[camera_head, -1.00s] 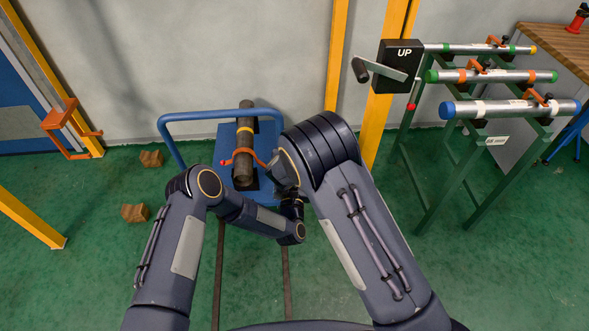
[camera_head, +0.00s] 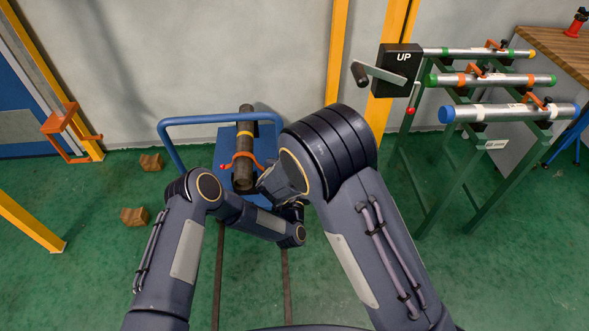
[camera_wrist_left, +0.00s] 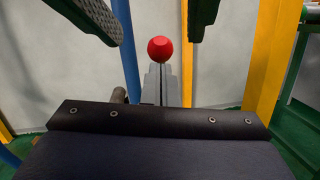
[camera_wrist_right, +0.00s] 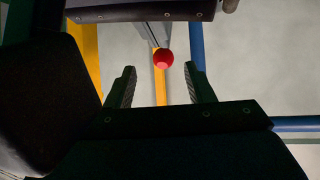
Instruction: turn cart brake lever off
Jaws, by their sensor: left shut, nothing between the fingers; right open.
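A round red knob shows in the left wrist view (camera_wrist_left: 160,48) and the right wrist view (camera_wrist_right: 163,58); I take it for the brake lever's end. My left gripper (camera_wrist_left: 160,75) is shut and empty, its tips close to the knob; contact cannot be told. My right gripper (camera_wrist_right: 161,72) is open, its fingers on either side of the knob and apart from it. Its dark fingers also show at the top of the left wrist view. The blue cart (camera_head: 225,150) stands by the wall.
A dark pipe (camera_head: 244,128) lies on the cart under an orange clamp (camera_head: 240,157). A black box marked UP (camera_head: 398,70) with a crank and a green pipe rack (camera_head: 450,180) stand right. Wooden blocks (camera_head: 134,216) lie on the floor left. Yellow posts (camera_head: 336,50) stand behind.

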